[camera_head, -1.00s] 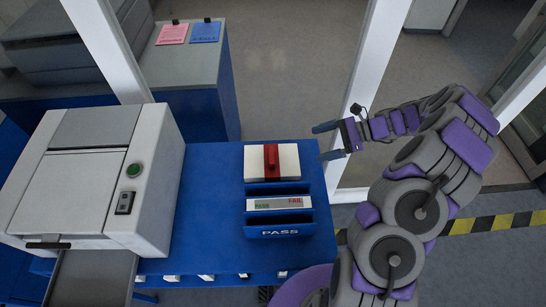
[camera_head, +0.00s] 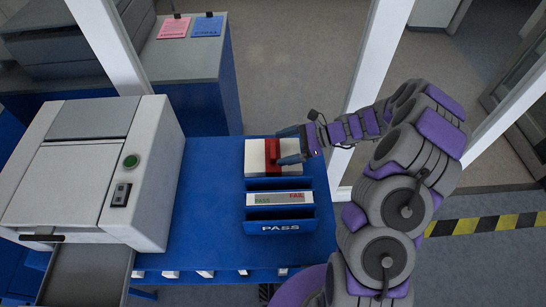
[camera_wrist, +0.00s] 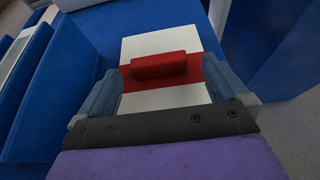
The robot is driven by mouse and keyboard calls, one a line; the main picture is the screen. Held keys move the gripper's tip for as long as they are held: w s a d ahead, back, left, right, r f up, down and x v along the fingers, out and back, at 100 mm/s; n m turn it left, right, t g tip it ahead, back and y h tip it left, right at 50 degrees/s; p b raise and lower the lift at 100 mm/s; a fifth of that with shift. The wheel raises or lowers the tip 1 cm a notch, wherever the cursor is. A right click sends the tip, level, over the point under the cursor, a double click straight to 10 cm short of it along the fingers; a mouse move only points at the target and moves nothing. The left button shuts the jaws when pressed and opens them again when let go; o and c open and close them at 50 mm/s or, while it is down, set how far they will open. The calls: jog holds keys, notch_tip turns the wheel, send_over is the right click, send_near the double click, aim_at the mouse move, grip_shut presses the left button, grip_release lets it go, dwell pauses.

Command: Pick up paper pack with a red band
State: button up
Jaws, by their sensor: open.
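The white paper pack (camera_head: 257,155) with a red band lies flat on the blue table, behind the blue PASS tray. In the wrist view the pack (camera_wrist: 160,44) shows its red band with a raised red block (camera_wrist: 165,65) across the middle. My gripper (camera_head: 289,146) is at the pack's right side in the head view, with its fingers reaching over the pack. In the wrist view my gripper (camera_wrist: 165,90) is open, one finger on each side of the pack. Nothing is held. I cannot tell whether the fingers touch the pack.
The blue PASS tray (camera_head: 281,228) with a PASS/FAIL strip (camera_head: 280,198) stands just in front of the pack. A white machine (camera_head: 85,165) with a green button stands on the left. Bare blue table (camera_head: 205,215) lies between. A white post (camera_head: 371,80) rises at the back right.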

jog(key=shift+x, duration=0.95)
jog(key=c, duration=1.3)
